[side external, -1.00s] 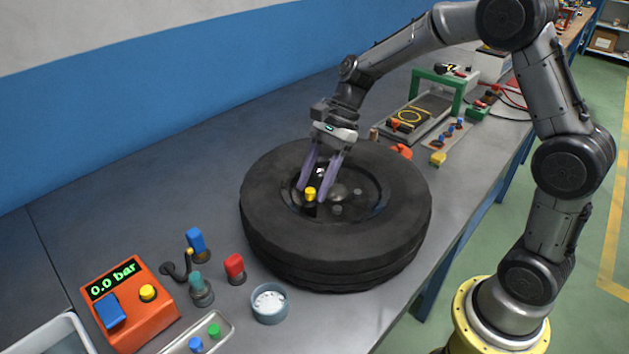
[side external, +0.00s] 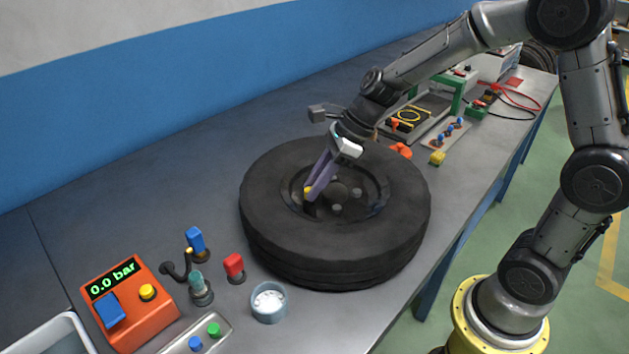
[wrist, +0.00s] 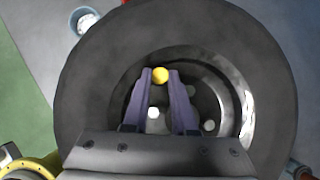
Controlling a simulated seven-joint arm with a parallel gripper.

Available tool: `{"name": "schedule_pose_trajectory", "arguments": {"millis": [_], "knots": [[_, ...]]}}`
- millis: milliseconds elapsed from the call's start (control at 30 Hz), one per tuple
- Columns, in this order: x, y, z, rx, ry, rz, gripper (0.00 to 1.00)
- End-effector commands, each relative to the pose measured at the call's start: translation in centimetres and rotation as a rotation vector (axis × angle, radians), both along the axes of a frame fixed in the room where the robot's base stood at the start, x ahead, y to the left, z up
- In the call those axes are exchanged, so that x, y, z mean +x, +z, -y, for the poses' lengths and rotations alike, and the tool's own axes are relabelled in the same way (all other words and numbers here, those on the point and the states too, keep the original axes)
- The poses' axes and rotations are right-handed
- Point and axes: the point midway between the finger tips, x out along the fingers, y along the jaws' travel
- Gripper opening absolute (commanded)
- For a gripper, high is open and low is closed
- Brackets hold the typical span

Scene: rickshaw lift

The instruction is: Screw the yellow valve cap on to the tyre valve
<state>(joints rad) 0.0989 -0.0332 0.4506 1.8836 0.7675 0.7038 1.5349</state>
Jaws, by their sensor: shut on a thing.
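The black tyre (side external: 275,240) lies flat on the bench, with its dark wheel rim facing up. The yellow valve cap (side external: 308,190) is over the left part of the rim. My gripper (side external: 312,191) reaches down into the wheel from the upper right and is shut on the cap. In the wrist view the cap (wrist: 160,75) sits between the two purple fingertips (wrist: 160,77). The tyre valve itself is hidden under the cap and fingers. I cannot tell whether the cap's threads are engaged.
An orange box (side external: 128,305) reading 0.0 bar stands at the front left. A red-capped piece (side external: 234,268), a blue-grey cup (side external: 269,302) and a tray with blue and green caps (side external: 205,338) stand in front of the tyre. The bench behind left is clear.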

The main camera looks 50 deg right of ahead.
Motion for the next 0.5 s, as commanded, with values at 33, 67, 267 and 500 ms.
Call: {"name": "schedule_pose_trajectory", "arguments": {"millis": [33, 67, 267, 500], "knots": [[0.49, 0.26, 0.18, -0.005, -0.059, 0.017, 0.0], [0.59, 0.25, 0.24, -0.005, -0.054, 0.017, 0.0], [0.77, 0.33, 0.35, -0.007, -0.052, 0.021, 0.41], [0.61, 0.24, 0.29, -0.006, -0.047, 0.017, 0.6]]}}
